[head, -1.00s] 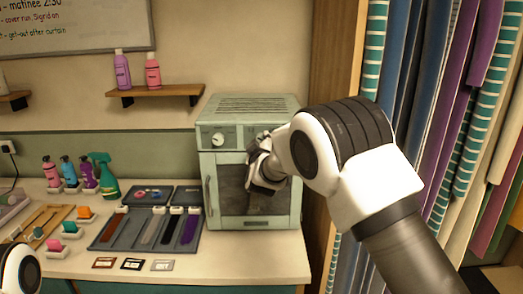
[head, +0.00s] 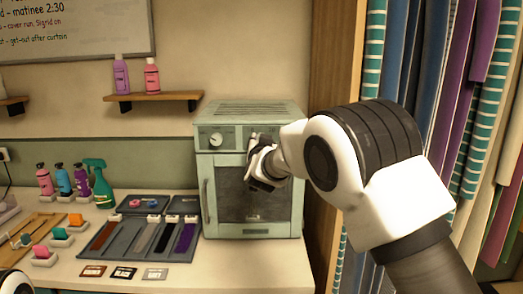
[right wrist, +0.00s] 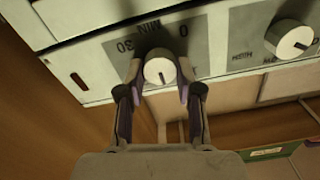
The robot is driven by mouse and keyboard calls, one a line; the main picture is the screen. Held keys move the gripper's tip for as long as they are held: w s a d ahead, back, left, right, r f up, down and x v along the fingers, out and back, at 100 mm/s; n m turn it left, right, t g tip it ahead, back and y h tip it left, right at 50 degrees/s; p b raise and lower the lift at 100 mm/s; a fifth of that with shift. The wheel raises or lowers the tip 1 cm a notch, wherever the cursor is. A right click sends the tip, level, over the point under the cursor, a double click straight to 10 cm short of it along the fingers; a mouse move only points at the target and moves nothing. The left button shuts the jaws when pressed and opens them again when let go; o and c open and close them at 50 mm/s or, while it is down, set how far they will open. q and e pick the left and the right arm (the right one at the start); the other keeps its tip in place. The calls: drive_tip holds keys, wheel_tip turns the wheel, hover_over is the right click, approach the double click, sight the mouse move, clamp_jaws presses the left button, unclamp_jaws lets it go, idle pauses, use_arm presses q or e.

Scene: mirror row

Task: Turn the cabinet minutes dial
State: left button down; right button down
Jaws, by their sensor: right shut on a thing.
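The pale green cabinet (head: 250,218) stands at the right end of the counter, its dark-windowed door shut. My right gripper (head: 258,150) is at the right of its upper front panel and hides the minutes dial in the head view. In the right wrist view the minutes dial (right wrist: 159,69) is a round off-white knob with a dark pointer line, beside the marks MIN, 0 and 30. My right gripper's fingers (right wrist: 160,78) are shut on it, one on each side. My left gripper is out of view.
A second dial (head: 216,140) sits on the panel's left side and also shows in the right wrist view (right wrist: 290,40). A dark sectioned tray (head: 122,238) lies left of the cabinet. Hanging fabrics (head: 440,110) and a wooden panel (head: 333,75) stand close on the right.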

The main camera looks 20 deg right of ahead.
drive_tip(key=shift+f+m+b, duration=0.1)
drive_tip(key=shift+m+b, duration=3.2)
drive_tip(key=shift+m, duration=1.3)
drive_tip(key=c, duration=0.8)
unclamp_jaws()
drive_tip(key=shift+o, duration=0.2)
drive_tip(key=v, duration=1.2)
